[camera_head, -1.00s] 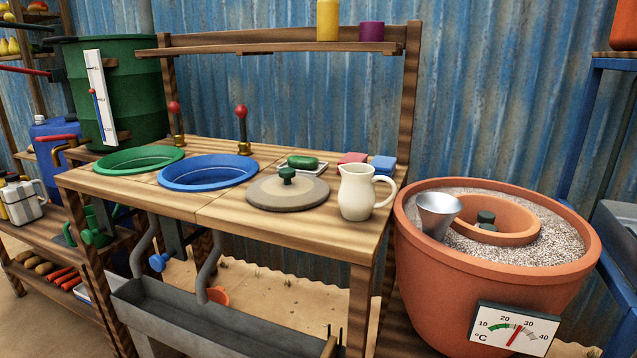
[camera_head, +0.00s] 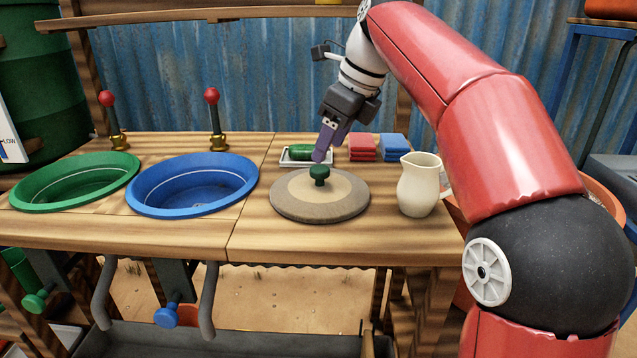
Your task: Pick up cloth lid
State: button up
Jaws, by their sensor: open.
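The cloth lid (camera_head: 339,205) is a flat round grey-beige disc with a paler centre and a green knob (camera_head: 319,173). It lies flat on the wooden counter, right of the blue basin. My gripper (camera_head: 322,153) is open and points down just above and behind the knob. Its purple fingers overlap in this view, and I cannot tell whether they touch the knob. Nothing shows between them.
A cream jug (camera_head: 418,187) stands close right of the lid. Behind are a green bar in a white dish (camera_head: 287,160), red cloths (camera_head: 363,147) and blue cloths (camera_head: 394,147). A blue basin (camera_head: 150,200) and two red-knobbed levers are left. A shelf (camera_head: 240,14) hangs above.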

aim_at(321, 169)
jog(key=b+x, duration=0.1)
jog(key=x, duration=0.2)
jog(key=b+x, duration=0.1)
jog(key=x, duration=0.3)
jog(key=shift+w+d+f, duration=0.15)
jog(key=shift+f, duration=0.15)
jog(key=c, duration=1.1)
